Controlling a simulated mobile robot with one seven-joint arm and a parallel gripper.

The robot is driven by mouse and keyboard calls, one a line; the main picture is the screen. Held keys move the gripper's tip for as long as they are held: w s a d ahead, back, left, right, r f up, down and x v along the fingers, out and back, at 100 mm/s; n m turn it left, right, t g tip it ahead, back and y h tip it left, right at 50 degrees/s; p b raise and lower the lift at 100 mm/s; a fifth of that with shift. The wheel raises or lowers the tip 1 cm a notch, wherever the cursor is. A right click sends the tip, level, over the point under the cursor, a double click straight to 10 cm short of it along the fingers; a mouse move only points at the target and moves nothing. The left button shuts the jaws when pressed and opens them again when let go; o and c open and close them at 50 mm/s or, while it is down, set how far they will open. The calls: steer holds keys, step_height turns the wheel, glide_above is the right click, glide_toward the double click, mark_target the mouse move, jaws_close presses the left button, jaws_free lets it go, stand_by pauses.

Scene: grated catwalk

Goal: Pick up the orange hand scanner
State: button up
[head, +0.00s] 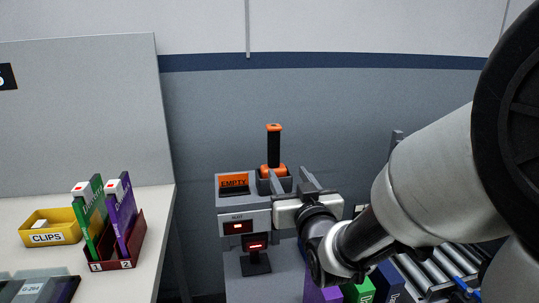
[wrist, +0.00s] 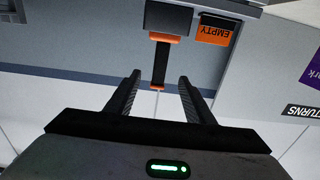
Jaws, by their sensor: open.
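The orange hand scanner (head: 273,148) stands upright in a grey holder on top of a grey stand, with a black handle and orange ends. Its lower part is partly hidden by the holder. My gripper (head: 291,181) is open, in front of and slightly right of the holder in the head view. In the wrist view, which looks upside down, the scanner (wrist: 160,64) shows between the two spread fingers of my gripper (wrist: 160,80). The fingers appear apart from the handle; the remaining distance is hard to judge.
An orange EMPTY sign (head: 234,181) is beside the scanner's holder. A display unit (head: 255,261) is lower on the stand. At left, a table holds a yellow CLIPS bin (head: 50,238) and a red rack (head: 135,247) with folders. Rollers (head: 432,274) lie at lower right.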

mark_target(275, 153)
steer(key=b+x, duration=0.1)
steer(key=x, duration=0.8)
steer(key=shift+w+f, duration=0.1)
steer(key=shift+w, duration=0.15)
steer(key=shift+b+x, duration=0.35)
steer(key=shift+x, duration=2.65)
steer(key=shift+s, duration=0.1)
jaws_close()
